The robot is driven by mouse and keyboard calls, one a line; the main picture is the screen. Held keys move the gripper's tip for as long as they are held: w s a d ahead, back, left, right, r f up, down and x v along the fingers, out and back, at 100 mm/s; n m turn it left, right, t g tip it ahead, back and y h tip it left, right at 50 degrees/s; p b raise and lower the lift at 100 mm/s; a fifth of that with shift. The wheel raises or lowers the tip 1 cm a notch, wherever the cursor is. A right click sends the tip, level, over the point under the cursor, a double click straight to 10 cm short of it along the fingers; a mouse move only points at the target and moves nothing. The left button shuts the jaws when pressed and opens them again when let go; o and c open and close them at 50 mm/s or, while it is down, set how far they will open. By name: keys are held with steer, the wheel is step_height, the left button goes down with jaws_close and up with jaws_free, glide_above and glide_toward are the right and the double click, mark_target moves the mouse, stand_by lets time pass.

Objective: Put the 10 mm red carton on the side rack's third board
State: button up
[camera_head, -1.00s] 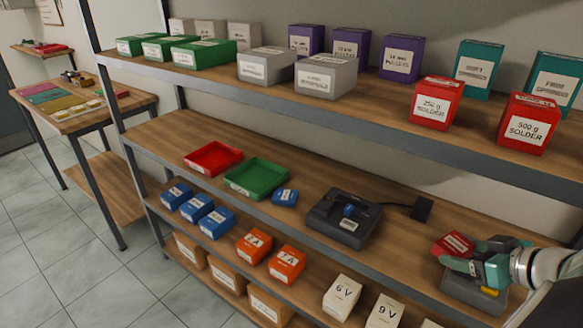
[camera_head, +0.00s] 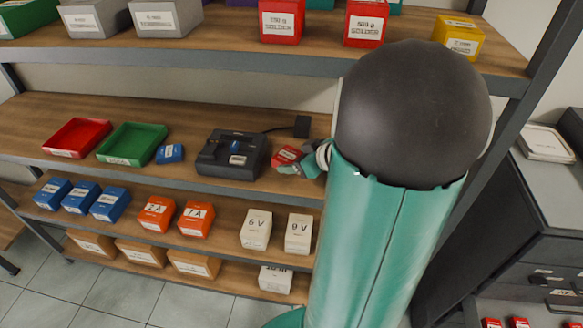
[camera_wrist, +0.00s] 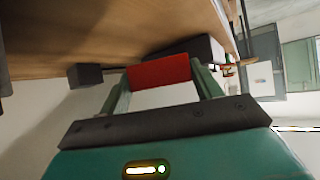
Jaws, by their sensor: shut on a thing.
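A small red carton (camera_head: 286,155) with a pale label is held at the tip of my gripper (camera_head: 290,166), in front of the rack's middle board, right of the black charger-like device. In the wrist view the carton (camera_wrist: 160,71) is between the two green fingers, and my gripper (camera_wrist: 161,80) is shut on it. Its size mark cannot be read. My large arm link hides the right part of the shelves in the head view. I cannot tell which structure is the side rack, and its third board is not identifiable.
Red (camera_head: 78,138) and green (camera_head: 132,143) trays lie farther left. Red solder boxes (camera_head: 282,20) stand on the board above. A dark drawer cabinet (camera_head: 548,240) is at right, beyond the rack post.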

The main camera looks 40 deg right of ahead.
mark_target(293, 177)
steer(key=shift+w+f, duration=0.3)
steer(key=shift+w+a+f, duration=0.1)
steer(key=shift+w+f, duration=0.05)
steer(key=shift+f, duration=1.5)
steer(key=o, duration=1.2)
steer(key=shift+f, duration=0.15)
